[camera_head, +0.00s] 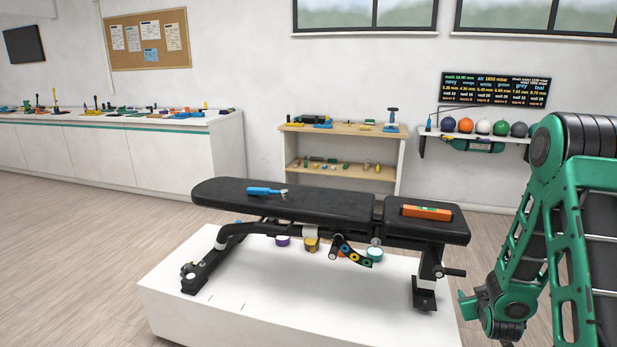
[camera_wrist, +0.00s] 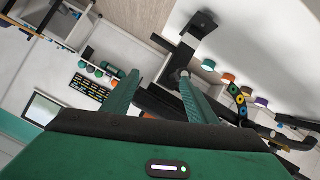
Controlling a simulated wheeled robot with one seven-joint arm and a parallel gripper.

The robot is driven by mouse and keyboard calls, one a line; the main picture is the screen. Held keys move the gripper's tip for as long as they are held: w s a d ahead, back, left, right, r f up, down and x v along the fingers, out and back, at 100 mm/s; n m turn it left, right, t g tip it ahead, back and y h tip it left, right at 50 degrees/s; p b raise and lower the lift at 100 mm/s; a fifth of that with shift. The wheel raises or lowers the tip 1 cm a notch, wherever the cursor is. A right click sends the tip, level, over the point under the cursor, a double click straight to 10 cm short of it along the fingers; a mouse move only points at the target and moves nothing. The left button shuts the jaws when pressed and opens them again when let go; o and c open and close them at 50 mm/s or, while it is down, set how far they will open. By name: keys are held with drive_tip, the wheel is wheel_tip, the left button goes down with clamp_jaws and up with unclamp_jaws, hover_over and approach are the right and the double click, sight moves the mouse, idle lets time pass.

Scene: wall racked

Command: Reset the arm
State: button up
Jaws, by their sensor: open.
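My gripper (camera_wrist: 159,76) shows in the wrist view with its two green fingers spread apart and nothing between them. It is open and empty. My green and black arm fills the right side of the head view, bent at a joint near the wall shelf and reaching down past the right end of the bench. In the head view I cannot make out the fingers clearly. In the wrist view the bench and plinth appear tilted beyond the fingers, with the wall shelf to the left.
A black weight bench (camera_head: 300,203) stands on a white plinth (camera_head: 200,305). On it lie a blue-handled tool (camera_head: 264,191) and an orange level (camera_head: 427,212). Behind are a wooden shelf unit (camera_head: 400,160), a wall shelf with several coloured balls (camera_head: 483,127) and a long white counter (camera_head: 130,155). The floor at left is clear.

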drive_tip(key=s+r+m+g+y, duration=0.1)
drive_tip(key=s+r+m+g, duration=0.4)
drive_tip(key=s+r, duration=0.85)
drive_tip(key=s+a+r+g+y, duration=0.1)
drive_tip(key=s+a+r+g, duration=0.1)
drive_tip(key=s, duration=0.7)
drive_tip(key=s+a+r+m+g+y, duration=0.1)
drive_tip(key=s+a, duration=0.3)
drive_tip(key=s, duration=0.5)
drive_tip(key=s+a+r+m+g+y, duration=0.1)
drive_tip(key=s+a+r+g, duration=0.2)
drive_tip(key=s, duration=0.6)
drive_tip(key=shift+a+r+g+y, duration=0.15)
drive_tip(key=shift+r+g+y, duration=0.25)
drive_tip(key=shift+r, duration=0.05)
drive_tip(key=shift+s, duration=0.1)
drive_tip(key=shift+w+f, duration=0.25)
drive_tip(key=shift+w, duration=0.35)
